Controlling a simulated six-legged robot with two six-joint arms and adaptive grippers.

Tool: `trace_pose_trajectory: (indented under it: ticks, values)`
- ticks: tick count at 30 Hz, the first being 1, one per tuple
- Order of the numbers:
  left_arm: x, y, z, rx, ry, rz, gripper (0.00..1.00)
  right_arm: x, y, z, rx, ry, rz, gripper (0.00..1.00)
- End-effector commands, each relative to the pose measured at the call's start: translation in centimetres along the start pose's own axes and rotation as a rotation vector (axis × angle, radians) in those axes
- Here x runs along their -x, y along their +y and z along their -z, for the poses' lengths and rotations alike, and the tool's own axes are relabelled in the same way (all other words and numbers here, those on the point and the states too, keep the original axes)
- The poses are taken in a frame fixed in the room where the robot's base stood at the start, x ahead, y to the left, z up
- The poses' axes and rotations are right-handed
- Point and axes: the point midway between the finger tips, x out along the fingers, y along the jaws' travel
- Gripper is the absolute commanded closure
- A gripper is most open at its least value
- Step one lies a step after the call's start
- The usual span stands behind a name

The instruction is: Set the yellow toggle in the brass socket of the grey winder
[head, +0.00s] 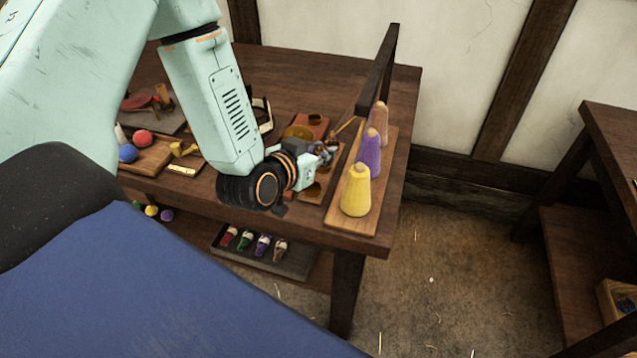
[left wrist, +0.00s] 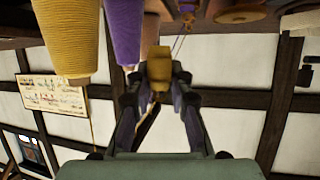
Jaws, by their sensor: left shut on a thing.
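My left gripper (head: 326,152) is low over the right part of the table, beside the cone rack. In the left wrist view its two fingers (left wrist: 160,82) are shut on a small golden-yellow block, which looks like the yellow toggle (left wrist: 160,66). In the head view the gripper hides most of the toggle. Brass-coloured discs (head: 298,132) lie on a reddish-brown board just behind the gripper. I cannot make out the grey winder or its brass socket clearly; the wrist and fingers cover that area. My right gripper is not in view.
A wooden rack with a yellow cone (head: 356,192), a purple cone (head: 369,155) and a tan cone (head: 379,120) stands close right of the gripper. A dark post and bar (head: 378,72) rise behind it. Red and blue balls (head: 142,137) lie on a left tray.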

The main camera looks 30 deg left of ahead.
Motion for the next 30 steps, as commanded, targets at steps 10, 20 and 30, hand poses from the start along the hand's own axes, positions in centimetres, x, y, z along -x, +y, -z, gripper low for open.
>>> trace_pose_trajectory:
  ticks: [10, 20, 30]
  values:
    - [0.5, -1.9, 0.9, 0.032, -0.002, 0.075, 0.98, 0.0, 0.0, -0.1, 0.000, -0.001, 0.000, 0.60]
    - [-0.5, -1.9, -1.7, 0.028, -0.006, 0.073, 0.98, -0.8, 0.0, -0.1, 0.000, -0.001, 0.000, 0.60]
    - [-2.3, -1.9, -5.1, 0.028, -0.003, 0.072, 0.98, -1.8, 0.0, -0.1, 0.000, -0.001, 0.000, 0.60]
